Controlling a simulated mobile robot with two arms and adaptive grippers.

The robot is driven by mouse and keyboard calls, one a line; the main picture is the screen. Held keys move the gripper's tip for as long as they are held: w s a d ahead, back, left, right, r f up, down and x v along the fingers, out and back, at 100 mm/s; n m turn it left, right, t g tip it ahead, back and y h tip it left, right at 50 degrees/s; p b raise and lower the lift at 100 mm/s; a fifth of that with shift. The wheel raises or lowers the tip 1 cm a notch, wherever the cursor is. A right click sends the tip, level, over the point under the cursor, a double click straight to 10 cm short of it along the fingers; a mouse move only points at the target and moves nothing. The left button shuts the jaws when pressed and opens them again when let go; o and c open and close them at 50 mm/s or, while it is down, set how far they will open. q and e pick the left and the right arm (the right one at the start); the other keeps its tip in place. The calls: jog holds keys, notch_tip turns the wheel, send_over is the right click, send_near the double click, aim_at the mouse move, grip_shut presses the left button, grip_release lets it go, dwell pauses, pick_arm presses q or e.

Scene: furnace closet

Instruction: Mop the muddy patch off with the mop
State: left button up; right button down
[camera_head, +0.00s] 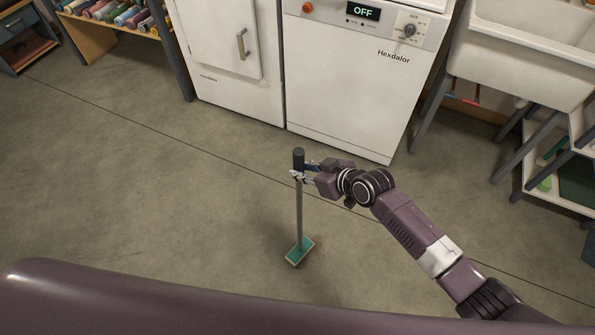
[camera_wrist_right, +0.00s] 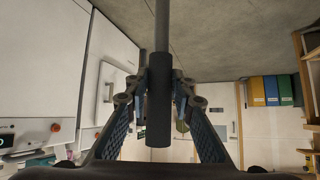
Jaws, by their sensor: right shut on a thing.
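The mop (camera_head: 299,215) stands close to upright on the floor, with a dark grip at the top, a grey pole and a small teal head (camera_head: 299,251) at the bottom. My right gripper (camera_head: 300,174) is shut on the mop's handle just below or at the dark grip. In the right wrist view the dark grip (camera_wrist_right: 159,112) runs between the two fingers. A faint brownish patch (camera_head: 283,240) of floor shows around the mop head; the head and pole cover part of it. My left gripper is not in view.
A white appliance (camera_head: 350,95) with an "OFF" display and a white cabinet (camera_head: 232,60) stand behind the mop. A sink (camera_head: 525,50) and a shelf (camera_head: 560,195) stand at the right. A rack of coloured rolls (camera_head: 112,14) is at the back left. The floor at left is clear.

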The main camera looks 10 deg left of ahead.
jog(key=shift+d+f, duration=0.1)
jog(key=shift+f, duration=0.05)
jog(key=s+d, duration=0.3)
jog(key=d, duration=0.7)
jog(key=shift+s+d, duration=0.3)
dwell(0.3)
notch_tip(320, 180, up, 7)
jog(key=p, duration=0.5)
jog(key=shift+a+f, duration=0.2)
jog(key=shift+a, duration=0.05)
jog(key=shift+w+f, duration=0.1)
dwell(0.9)
